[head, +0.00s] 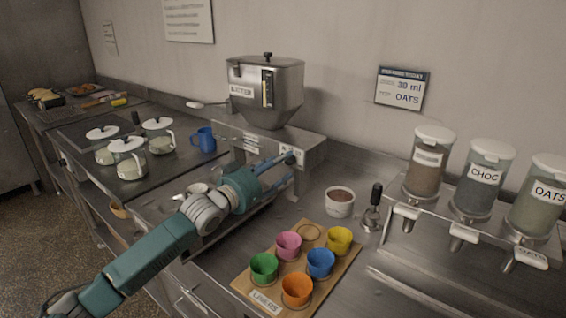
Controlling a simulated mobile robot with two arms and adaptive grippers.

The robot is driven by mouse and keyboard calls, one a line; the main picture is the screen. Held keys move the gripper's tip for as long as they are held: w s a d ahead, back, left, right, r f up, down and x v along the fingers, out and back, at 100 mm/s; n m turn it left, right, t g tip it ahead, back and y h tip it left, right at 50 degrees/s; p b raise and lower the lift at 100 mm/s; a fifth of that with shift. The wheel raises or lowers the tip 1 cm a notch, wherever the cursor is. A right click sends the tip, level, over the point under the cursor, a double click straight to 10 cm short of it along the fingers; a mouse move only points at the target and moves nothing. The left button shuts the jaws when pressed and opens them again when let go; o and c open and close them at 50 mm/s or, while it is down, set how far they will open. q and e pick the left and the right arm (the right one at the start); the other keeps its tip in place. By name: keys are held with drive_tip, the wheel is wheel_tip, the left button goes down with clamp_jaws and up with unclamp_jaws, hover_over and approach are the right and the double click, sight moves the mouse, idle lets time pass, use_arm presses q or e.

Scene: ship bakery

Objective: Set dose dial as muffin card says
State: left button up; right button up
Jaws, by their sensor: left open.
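The muffin card (401,89) hangs on the wall and reads what looks like "30 ml" and "OATS". The batter dispenser (266,84) is a steel hopper labelled BATTER on a steel housing (311,150). A small dark knob, apparently the dose dial (291,157), sits on the housing's front; its setting is too small to read. My left gripper (284,169) is open, its two fingers pointing at the housing's front close to the knob. I cannot tell whether they touch it. The fingers partly cover the housing. My right gripper is not in view.
A wooden board (322,283) with several coloured cups stands in front of the dispenser. A brown-filled bowl (340,202) and a dark-handled tool (371,210) are to the right. Topping canisters (484,178) stand at far right. A blue mug (204,140) and lidded pots (128,158) are left.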

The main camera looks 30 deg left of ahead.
use_arm(q)
drive_tip(key=shift+w, duration=0.95)
drive_tip(key=shift+d, duration=0.1)
drive_tip(key=c, duration=1.2)
